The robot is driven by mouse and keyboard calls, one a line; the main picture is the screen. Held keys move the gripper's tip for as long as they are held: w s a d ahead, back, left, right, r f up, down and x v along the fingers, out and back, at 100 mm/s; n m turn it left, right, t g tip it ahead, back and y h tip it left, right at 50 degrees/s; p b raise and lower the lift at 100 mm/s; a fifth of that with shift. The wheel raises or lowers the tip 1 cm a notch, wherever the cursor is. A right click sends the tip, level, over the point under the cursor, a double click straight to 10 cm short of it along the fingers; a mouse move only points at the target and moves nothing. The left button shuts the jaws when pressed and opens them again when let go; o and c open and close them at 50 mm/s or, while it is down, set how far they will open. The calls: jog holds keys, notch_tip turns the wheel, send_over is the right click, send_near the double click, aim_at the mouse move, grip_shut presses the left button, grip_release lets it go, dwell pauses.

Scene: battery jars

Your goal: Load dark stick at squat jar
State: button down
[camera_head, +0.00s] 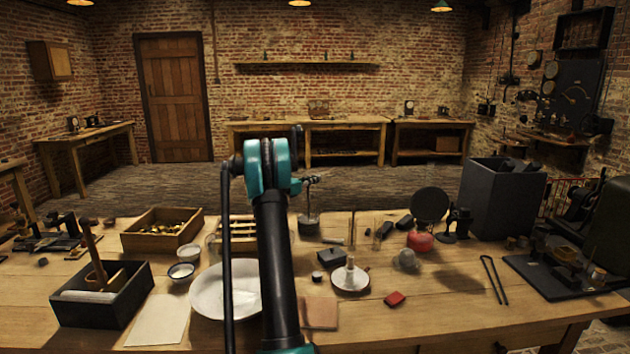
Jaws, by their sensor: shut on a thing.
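My arm rises through the middle of the view, and my gripper cannot be made out behind its upper teal joint. Whatever it holds is hidden as well. Dark elongated pieces (384,229) lie on the table right of centre, and more dark pieces stick out of a grey bin (503,200) at the back right. A small, low, greyish glass-like vessel (406,261) sits right of centre; I cannot tell whether it is the squat jar.
A white basin (207,293) and a dark box (110,303) stand at left, with a wooden tray (150,241) behind. A red flask (420,241), a white dish (350,283) and black tongs (494,280) are at right. The front right table is mostly clear.

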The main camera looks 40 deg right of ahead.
jog(key=shift+f, duration=0.5)
dwell(1.2)
jog(key=shift+r, duration=0.1)
notch_tip(320, 180, up, 7)
dwell(0.9)
dwell(0.6)
